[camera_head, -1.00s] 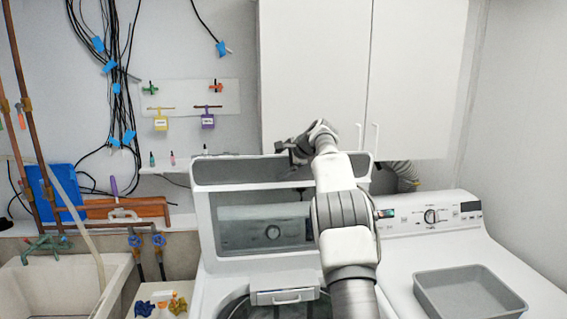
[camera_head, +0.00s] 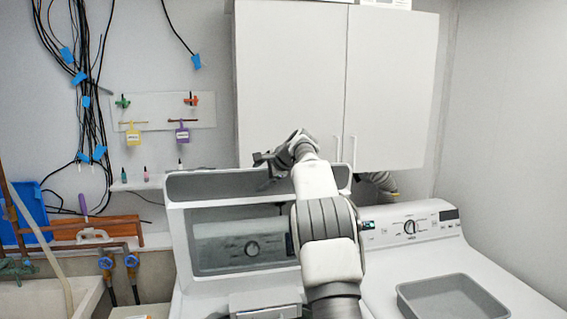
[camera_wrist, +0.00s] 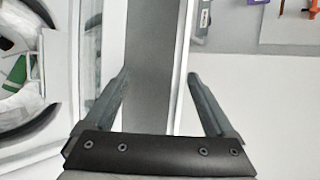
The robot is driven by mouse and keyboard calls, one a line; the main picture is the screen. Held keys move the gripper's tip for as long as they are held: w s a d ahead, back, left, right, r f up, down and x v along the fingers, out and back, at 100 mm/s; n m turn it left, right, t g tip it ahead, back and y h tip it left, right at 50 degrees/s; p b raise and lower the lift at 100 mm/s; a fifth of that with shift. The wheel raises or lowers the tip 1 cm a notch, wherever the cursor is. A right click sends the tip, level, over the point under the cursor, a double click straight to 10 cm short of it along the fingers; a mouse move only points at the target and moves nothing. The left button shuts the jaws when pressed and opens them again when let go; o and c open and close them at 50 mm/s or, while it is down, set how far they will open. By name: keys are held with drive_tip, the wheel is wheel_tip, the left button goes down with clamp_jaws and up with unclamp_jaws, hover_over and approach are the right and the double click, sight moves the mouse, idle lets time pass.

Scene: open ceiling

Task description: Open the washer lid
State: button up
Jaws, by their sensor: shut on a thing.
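The washer lid (camera_head: 180,262) is a white frame with a clear window and a grey strip along its top. It stands raised, nearly upright, in the middle of the head view. The washer's control dial (camera_head: 252,248) shows through the window. My gripper (camera_head: 268,166) is at the lid's top edge. In the wrist view my gripper (camera_wrist: 157,77) has its two fingers on either side of the lid's grey strip (camera_wrist: 150,60) and is shut on it. The washer's open drum (camera_wrist: 25,85) shows at the left there. My arm hides part of the lid's right side.
A white wall cabinet (camera_head: 290,90) hangs just behind and above my gripper. A second appliance with a grey tray (camera_head: 450,300) on top is at the right. Pipes with blue valves (camera_head: 131,262) and a sink (camera_head: 40,298) are at the left.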

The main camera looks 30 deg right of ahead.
drive_tip(key=b+v, duration=0.3)
drive_tip(key=v, duration=1.4)
drive_tip(key=s+a+f+n+g, duration=0.1)
drive_tip(key=s+a+f+n, duration=0.15)
drive_tip(key=s+a, duration=0.35)
drive_tip(key=s+a+f+n+g+b, duration=0.1)
drive_tip(key=s+a+f+n, duration=0.15)
drive_tip(key=s+a, duration=0.4)
drive_tip(key=s+a+f+n+g, duration=0.1)
drive_tip(key=s+a+n, duration=0.35)
drive_tip(key=s, duration=0.25)
drive_tip(key=s+a+f+n+h, duration=0.1)
drive_tip(key=s+a+f+n, duration=0.1)
drive_tip(key=s+f, duration=0.3)
drive_tip(key=s+a+f+n+g+h+b, duration=0.1)
drive_tip(key=s+a+f+n, duration=0.1)
drive_tip(key=s+f+n, duration=0.2)
drive_tip(key=s+a+f+n+g, duration=0.1)
drive_tip(key=s+f+n, duration=0.2)
drive_tip(key=s+f, duration=0.4)
drive_tip(key=s, duration=0.4)
drive_tip(key=shift+s+a+f+h, duration=0.25)
drive_tip(key=shift+s+a+h, duration=0.15)
